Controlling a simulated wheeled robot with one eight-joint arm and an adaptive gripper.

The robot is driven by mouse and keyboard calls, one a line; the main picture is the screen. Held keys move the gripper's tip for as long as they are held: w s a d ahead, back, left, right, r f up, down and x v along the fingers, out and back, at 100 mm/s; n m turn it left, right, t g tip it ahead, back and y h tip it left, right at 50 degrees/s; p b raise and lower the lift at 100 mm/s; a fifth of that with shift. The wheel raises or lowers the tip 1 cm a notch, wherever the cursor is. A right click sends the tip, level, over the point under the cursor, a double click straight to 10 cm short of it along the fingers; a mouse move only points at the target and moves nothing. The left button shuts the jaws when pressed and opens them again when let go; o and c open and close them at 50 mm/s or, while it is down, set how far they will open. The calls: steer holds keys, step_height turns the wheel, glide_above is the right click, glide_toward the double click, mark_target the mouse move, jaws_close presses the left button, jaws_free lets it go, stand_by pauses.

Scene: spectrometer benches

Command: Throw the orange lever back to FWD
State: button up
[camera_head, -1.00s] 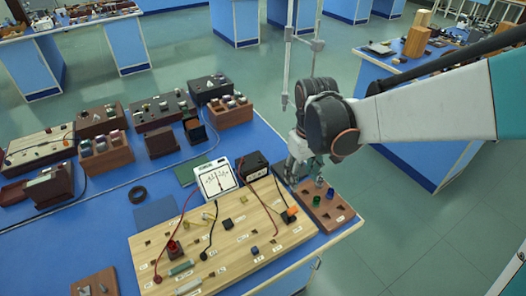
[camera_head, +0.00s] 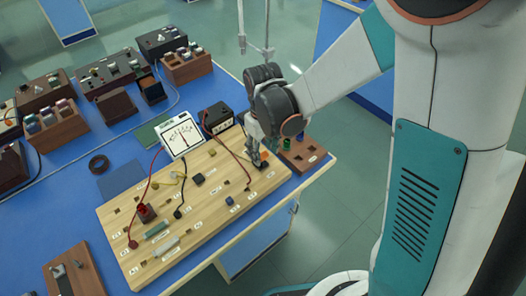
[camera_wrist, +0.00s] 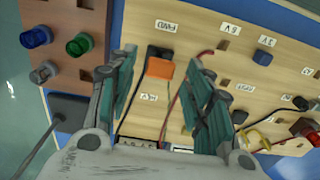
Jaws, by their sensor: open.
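The orange lever (camera_wrist: 160,68) stands on a black switch base (camera_wrist: 153,53) on the wooden board (camera_head: 135,205). In the wrist view its orange tip lies on the REV side of the base, with the FWD label (camera_wrist: 167,26) beyond the base's other end and the REV label (camera_wrist: 148,98) nearer my palm. My gripper (camera_wrist: 165,58) is open, with one finger on each side of the lever and visible gaps to both. In the head view my gripper (camera_head: 254,163) hides most of the lever (camera_head: 264,165).
A brown block (camera_head: 310,154) with blue, green and grey caps is beside the board. A white meter (camera_head: 181,136) and a black box (camera_head: 216,118) stand behind it. Red and black wires (camera_head: 235,155) cross the board near my gripper. A blue plug (camera_wrist: 262,57) sits nearby.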

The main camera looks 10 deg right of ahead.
steer(key=shift+f, duration=0.45)
steer(key=c, duration=1.1)
steer(key=shift+o, duration=0.3)
steer(key=shift+s+d+f+t+y+b, duration=0.15)
steer(key=shift+s+d+t+y+b, duration=0.25)
steer(key=shift+s+t+b, duration=0.25)
steer(key=shift+w+a, duration=0.1)
steer(key=shift+w, duration=0.1)
steer(key=o, duration=1)
steer(key=shift+o, duration=0.2)
